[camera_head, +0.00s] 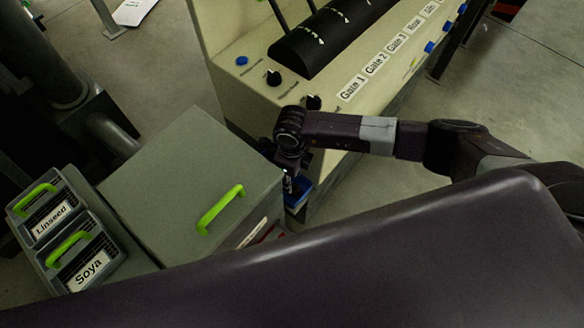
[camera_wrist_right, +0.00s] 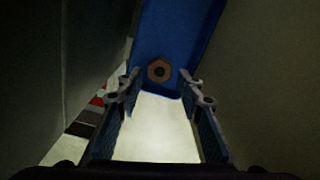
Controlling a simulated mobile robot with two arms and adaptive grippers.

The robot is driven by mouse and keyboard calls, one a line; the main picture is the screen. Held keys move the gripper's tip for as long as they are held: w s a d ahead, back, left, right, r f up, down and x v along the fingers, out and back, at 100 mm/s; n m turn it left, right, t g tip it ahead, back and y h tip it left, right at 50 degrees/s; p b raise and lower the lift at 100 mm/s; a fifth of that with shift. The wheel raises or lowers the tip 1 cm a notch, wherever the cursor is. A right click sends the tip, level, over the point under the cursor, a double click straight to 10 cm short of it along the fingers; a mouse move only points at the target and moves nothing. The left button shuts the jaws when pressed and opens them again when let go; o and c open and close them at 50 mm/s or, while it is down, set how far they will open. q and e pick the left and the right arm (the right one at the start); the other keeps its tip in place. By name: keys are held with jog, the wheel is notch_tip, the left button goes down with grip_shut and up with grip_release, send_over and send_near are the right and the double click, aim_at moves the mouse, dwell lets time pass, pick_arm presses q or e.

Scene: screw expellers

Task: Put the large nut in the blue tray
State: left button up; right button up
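The large nut (camera_wrist_right: 159,63) is a brown hexagonal ring with a dark hole, seen in the right wrist view. It appears to lie inside the blue tray (camera_wrist_right: 172,32), near the tray's near end. My right gripper (camera_wrist_right: 159,82) is open, with its fingers apart and a gap on both sides of the nut. In the head view the right gripper (camera_head: 289,183) points down beside the blue tray (camera_head: 299,194), which is partly hidden; the nut cannot be seen there. My left gripper is not in view.
A grey box with a green handle (camera_head: 220,209) stands left of the right gripper. A beige control panel (camera_head: 237,93) with knobs and gate labels stands behind it. Bins labelled Linseed (camera_head: 48,222) and Soya (camera_head: 88,268) are at the left. The tray sits in a narrow gap.

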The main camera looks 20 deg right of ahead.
notch_tip(320, 180, up, 7)
jog(key=shift+b, duration=0.3)
